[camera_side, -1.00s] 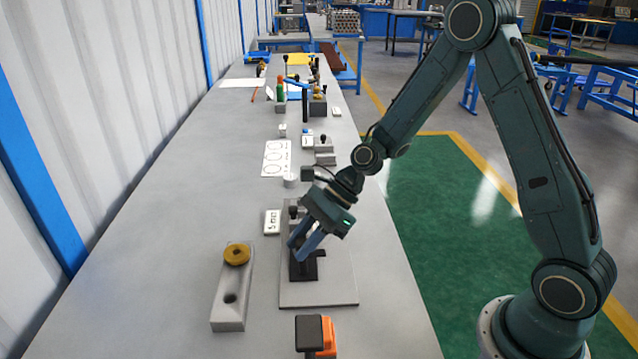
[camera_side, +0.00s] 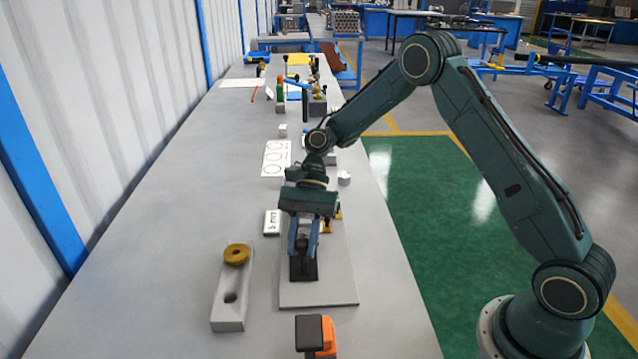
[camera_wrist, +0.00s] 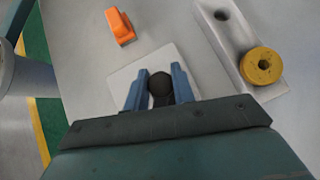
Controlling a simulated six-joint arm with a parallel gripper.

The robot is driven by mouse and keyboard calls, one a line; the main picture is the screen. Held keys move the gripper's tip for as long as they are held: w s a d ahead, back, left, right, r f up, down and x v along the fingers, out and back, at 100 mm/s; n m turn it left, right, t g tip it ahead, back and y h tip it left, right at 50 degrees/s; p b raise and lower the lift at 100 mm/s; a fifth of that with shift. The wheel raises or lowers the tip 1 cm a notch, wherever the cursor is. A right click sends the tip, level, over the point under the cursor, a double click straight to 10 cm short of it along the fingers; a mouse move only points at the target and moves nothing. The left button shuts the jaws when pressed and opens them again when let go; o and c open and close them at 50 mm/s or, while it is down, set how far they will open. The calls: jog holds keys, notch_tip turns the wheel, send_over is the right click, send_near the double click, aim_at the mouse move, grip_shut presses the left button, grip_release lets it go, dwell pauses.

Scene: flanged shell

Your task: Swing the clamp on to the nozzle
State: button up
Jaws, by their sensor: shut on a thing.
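My gripper (camera_side: 303,252) points down over a pale grey plate (camera_side: 318,293) on the bench. Its blue fingers are shut on a black round knob (camera_wrist: 160,86), which I take to be the clamp's handle. In the side view a black block (camera_side: 303,272) on the plate shows below the fingers. Brass-coloured parts (camera_side: 329,224) show just right of and behind the gripper. They may belong to the nozzle, but I cannot tell. My gripper hides most of the clamp, so its contact with the nozzle cannot be seen.
A grey block (camera_side: 231,300) with a hole and a brass ring (camera_side: 237,254) stands left of the plate. An orange and black object (camera_side: 316,335) is in front. A small white labelled block (camera_side: 272,222) is left of the gripper. The bench's left side is clear.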

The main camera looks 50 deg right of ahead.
jog(key=shift+n+g+h, duration=1.1)
jog(key=shift+n+g, duration=0.2)
jog(key=shift+n, duration=0.9)
jog(key=o, duration=1)
jog(key=shift+m, duration=0.4)
